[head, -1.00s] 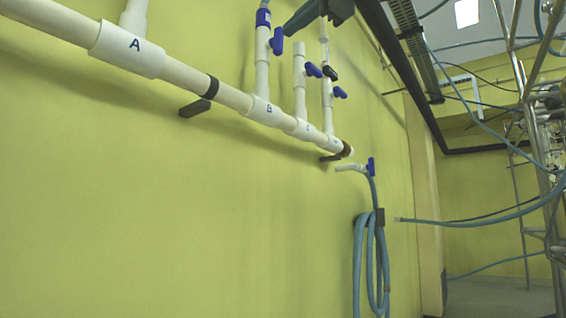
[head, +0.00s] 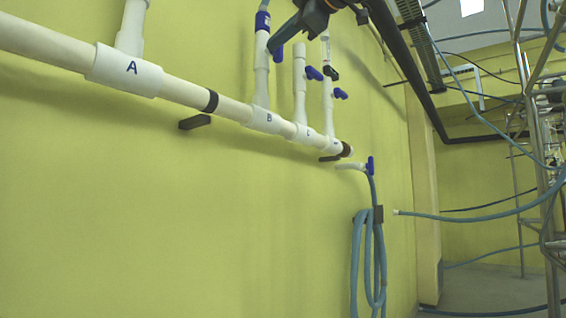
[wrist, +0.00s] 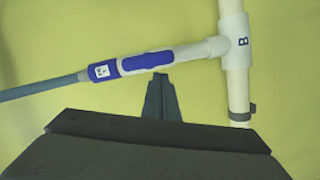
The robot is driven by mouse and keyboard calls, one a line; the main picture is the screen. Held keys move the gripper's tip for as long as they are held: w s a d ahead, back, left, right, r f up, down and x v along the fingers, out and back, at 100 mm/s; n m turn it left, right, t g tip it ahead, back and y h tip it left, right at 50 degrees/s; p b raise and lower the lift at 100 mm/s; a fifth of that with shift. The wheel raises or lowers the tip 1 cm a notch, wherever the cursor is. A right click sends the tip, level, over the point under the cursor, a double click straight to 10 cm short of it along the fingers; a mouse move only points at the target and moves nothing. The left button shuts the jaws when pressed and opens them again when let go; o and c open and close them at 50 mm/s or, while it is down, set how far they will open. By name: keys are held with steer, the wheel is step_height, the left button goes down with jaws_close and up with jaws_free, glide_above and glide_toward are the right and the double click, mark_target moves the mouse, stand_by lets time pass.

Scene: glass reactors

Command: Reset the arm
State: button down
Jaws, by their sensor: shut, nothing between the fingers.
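My gripper (wrist: 160,78) is shut and empty, its two dark fingers together, pointing at the yellow-green wall. In the wrist view its tips appear just below the long blue valve handle (wrist: 160,59) on the white branch pipe of fitting B (wrist: 234,40); I cannot tell whether they touch. In the head view my gripper (head: 284,38) is at the top, beside the blue handle (head: 276,44) of the B branch and partly in front of it.
A white pipe (head: 178,87) runs along the wall with fitting A (head: 130,70) and more valved branches (head: 300,85). A coiled blue hose (head: 358,265) hangs at right. Metal scaffolding (head: 540,160) stands far right.

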steer(key=shift+s+r+m+g+p, duration=0.1)
steer(key=shift+r+m+g+p, duration=0.55)
steer(key=shift+p, duration=1.45)
steer(key=shift+r+m+t+p, duration=0.1)
steer(key=shift+r+m+p, duration=0.1)
steer(key=shift+m+p, duration=1.4)
steer(key=r+m+g+p, duration=0.1)
steer(key=p, duration=0.6)
steer(key=shift+m+p, duration=0.25)
steer(key=shift+p, duration=0.1)
